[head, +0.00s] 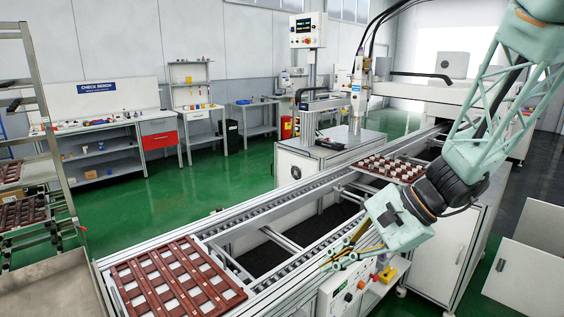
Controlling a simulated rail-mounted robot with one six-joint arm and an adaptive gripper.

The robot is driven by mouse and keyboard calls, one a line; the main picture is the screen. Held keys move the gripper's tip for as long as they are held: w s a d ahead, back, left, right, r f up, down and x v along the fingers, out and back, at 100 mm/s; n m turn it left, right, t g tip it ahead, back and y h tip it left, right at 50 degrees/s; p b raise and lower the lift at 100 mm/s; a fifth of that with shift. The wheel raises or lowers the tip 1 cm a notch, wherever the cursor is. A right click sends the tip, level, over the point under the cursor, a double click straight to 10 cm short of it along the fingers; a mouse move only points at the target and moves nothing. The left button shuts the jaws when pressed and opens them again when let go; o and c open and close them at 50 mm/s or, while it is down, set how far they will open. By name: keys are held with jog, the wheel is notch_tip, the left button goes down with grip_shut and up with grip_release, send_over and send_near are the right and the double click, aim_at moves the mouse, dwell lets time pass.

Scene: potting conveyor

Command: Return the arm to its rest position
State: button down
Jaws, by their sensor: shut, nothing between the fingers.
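My gripper (343,262) shows in the head view at the end of my arm, which comes in from the upper right. It points down and to the left over the near side of the conveyor (258,226), above the control box. Its fingers are shut with nothing between them. A brown-red tray with pale squares (172,280) lies on the conveyor's near left end, apart from my gripper. A second brown-red tray with pale parts (392,169) sits further along, behind my gripper's wrist.
A control box with buttons (346,297) is close below my gripper. A rack (48,120) with brown trays stands at the left. A white cabinet (525,262) is at the lower right. A dispensing station (356,95) stands over the conveyor. Green floor at left is clear.

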jog(key=s+d+r+n+h, duration=0.2)
jog(key=s+d+r+n, duration=0.1)
jog(key=s, duration=0.7)
jog(key=s+d+r+n+t+h, duration=0.1)
jog(key=s+d+r+n+h, duration=0.2)
jog(key=s, duration=0.7)
jog(key=s+d+r+n+h, duration=0.3)
jog(key=s+r+n, duration=0.3)
jog(key=s+r, duration=0.2)
jog(key=shift+s+d+r+t, duration=0.2)
jog(key=shift+s+r+t, duration=0.15)
jog(key=shift+s, duration=0.9)
